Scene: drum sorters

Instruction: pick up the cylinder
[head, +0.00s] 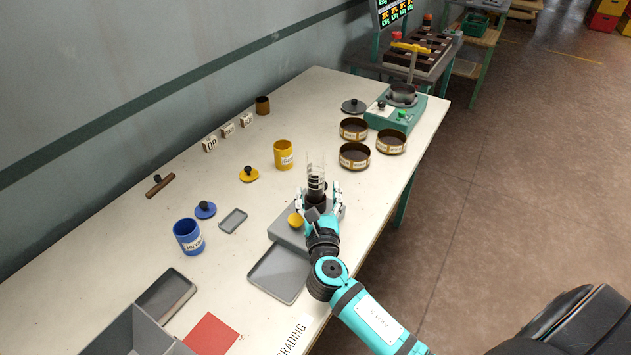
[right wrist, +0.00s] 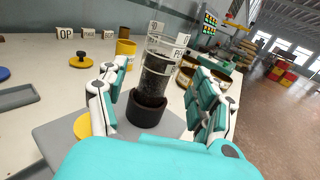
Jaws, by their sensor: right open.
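The clear cylinder (head: 316,172) stands upright on a grey platform (head: 288,232), near the middle of the table. In the right wrist view the cylinder (right wrist: 158,72) holds dark granules, carries white labels and sits in a black round base (right wrist: 146,112). My right gripper (head: 319,196) is open, with one finger on each side of the cylinder; in the right wrist view gaps show between the fingers and the glass. My left gripper is not in view.
A yellow knob (head: 295,220) sits on the platform beside the cylinder. A grey tray (head: 279,274) lies in front. A yellow cup (head: 284,155) and a blue cup (head: 188,237) stand to the left. Several round sieves (head: 354,156) and a green machine (head: 395,112) stand behind.

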